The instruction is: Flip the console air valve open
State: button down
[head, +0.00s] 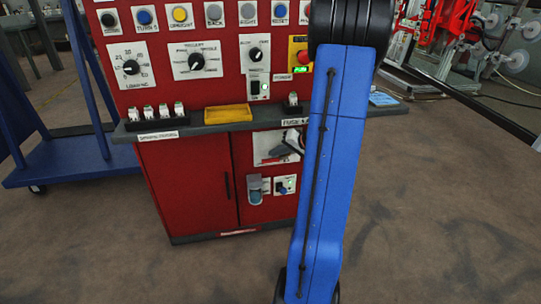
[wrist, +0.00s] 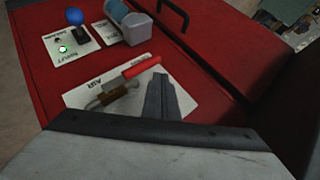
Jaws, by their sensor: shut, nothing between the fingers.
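The air valve is on a white plate marked AIR (wrist: 72,97) on the front of the red console. In the wrist view its red handle (wrist: 142,67) lies slanted, roughly in line with the brass-and-grey valve body (wrist: 110,94). My gripper (wrist: 161,84) is shut and empty, with its dark fingers over the plate just beside the handle's free end. I cannot tell whether they touch the handle. In the head view the white valve plate (head: 264,147) is partly hidden by my gripper and my blue arm.
A blue-and-grey socket (wrist: 130,24) and a small switch panel (wrist: 75,43) sit close to the valve. They also show below it in the head view. A shelf (head: 216,127) with a yellow tray (head: 228,114) juts out above. A black door handle (wrist: 174,15) is nearby.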

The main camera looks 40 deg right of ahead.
jog(key=v, duration=1.3)
jog(key=shift+s, duration=0.1)
jog(key=a+r+n+g+y, duration=0.1)
jog(key=a+r+n+g, duration=0.1)
jog(key=a, duration=1)
jog(key=a+r+n+g+y, duration=0.1)
jog(key=a+r+n+g, duration=0.15)
jog(key=a, duration=1.05)
jog(key=s+a+r+n+h, duration=0.1)
jog(key=s+a+n+h, duration=0.3)
jog(key=s+a, duration=0.9)
jog(key=shift+s+r+g+h, duration=0.3)
jog(key=shift+g, duration=0.15)
